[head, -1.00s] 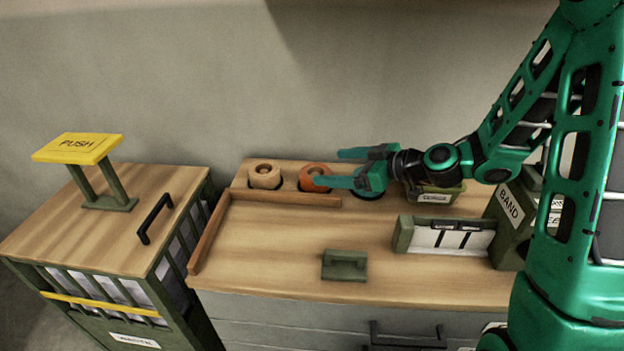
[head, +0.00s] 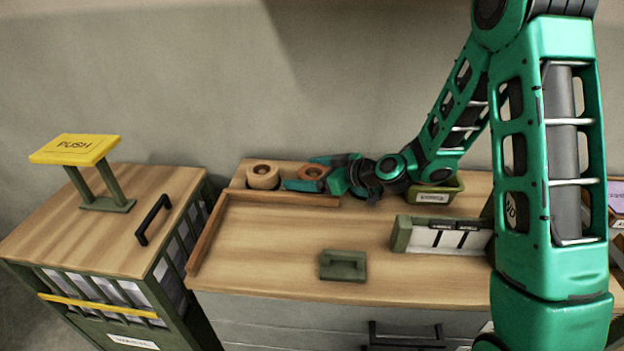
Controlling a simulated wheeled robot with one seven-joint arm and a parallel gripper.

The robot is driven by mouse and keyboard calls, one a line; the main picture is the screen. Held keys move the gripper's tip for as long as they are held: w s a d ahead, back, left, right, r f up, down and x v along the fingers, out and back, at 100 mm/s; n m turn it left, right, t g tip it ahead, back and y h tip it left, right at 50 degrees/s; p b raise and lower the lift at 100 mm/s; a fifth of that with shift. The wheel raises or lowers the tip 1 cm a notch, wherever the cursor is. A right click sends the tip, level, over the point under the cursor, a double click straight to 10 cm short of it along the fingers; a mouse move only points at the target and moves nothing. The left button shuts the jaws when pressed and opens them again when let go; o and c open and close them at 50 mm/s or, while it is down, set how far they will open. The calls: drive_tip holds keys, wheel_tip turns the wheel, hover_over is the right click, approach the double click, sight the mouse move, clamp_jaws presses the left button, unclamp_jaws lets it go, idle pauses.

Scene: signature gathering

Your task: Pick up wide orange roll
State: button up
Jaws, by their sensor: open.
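The orange roll (head: 313,171) stands at the back of the wooden desktop, behind a low wooden rail. My gripper (head: 302,174) is open and reaches in from the right. Its two fingers point left, one on the far side and one on the near side of the orange roll, and hide part of it. I cannot tell whether the fingers touch it. A paler tan roll (head: 263,177) stands just to the left, close to the fingertips.
A wooden rail (head: 285,198) runs in front of the rolls. A green labelled bin (head: 437,194) stands right of my gripper. A green block (head: 343,265) and a divided holder (head: 443,237) sit nearer the front. A yellow PUSH plate (head: 74,148) rises at left. The desktop's left middle is clear.

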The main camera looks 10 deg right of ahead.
drive_tip(key=shift+x, duration=0.75)
drive_tip(key=shift+c, duration=0.6)
drive_tip(key=c, duration=1.1)
drive_tip(key=shift+o, duration=0.2)
